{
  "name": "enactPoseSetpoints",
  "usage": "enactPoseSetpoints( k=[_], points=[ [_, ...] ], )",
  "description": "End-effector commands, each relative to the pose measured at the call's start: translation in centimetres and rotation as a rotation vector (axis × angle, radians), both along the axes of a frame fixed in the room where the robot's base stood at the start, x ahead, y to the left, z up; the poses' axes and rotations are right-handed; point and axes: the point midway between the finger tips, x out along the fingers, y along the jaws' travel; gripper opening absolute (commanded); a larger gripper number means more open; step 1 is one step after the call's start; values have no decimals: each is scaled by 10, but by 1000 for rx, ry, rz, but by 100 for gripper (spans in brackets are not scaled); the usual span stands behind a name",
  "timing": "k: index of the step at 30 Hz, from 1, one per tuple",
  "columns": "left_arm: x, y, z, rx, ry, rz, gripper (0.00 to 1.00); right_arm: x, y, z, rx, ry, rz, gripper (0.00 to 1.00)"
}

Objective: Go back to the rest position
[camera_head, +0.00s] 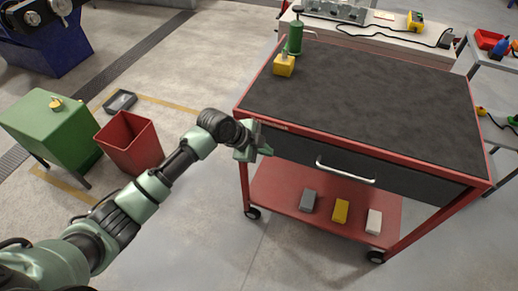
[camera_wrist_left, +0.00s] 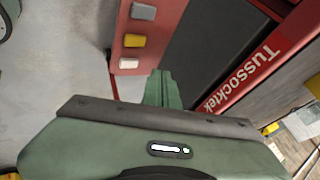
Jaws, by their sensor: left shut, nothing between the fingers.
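My left gripper (camera_head: 266,151) is shut and empty beside the front left corner of the red cart (camera_head: 236,110). In the left wrist view its green fingers (camera_wrist_left: 162,88) are together, with the cart's red edge (camera_wrist_left: 262,70) to their right. The cart has a black top (camera_head: 370,95) and a drawer with a silver handle (camera_head: 345,172), which looks closed. My right gripper is not in view.
On the lower shelf (camera_head: 275,190) sit a grey block (camera_head: 308,200), a yellow block (camera_head: 341,211) and a white block (camera_head: 374,221). A green bottle (camera_head: 294,38) and yellow block (camera_head: 284,65) stand on top. A red bin (camera_head: 130,143) and green cabinet (camera_head: 50,130) stand left.

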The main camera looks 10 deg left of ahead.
Motion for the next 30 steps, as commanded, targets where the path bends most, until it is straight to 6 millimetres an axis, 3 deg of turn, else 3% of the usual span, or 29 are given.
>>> enactPoseSetpoints(
  k=[4, 11, 14, 17, 20, 23, 26, 30],
  points=[
    [-8, 11, 16, 2, 0, 0, 0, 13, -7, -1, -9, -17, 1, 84],
    [-13, 16, 25, 1, 4, 0, 0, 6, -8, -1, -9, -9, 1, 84],
    [-13, 16, 23, 0, 7, 5, 0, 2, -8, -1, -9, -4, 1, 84],
    [-12, 22, 3, -13, 35, 68, 0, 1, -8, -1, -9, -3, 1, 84],
    [-13, 39, -43, -40, 94, 219, 0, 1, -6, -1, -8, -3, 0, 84],
    [-26, 64, -110, -64, 170, 423, 0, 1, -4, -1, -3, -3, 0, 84],
    [-54, 91, -177, -72, 241, 617, 0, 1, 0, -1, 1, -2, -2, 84],
    [-113, 124, -261, -63, 321, 842, 0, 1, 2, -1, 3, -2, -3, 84]
  ],
)
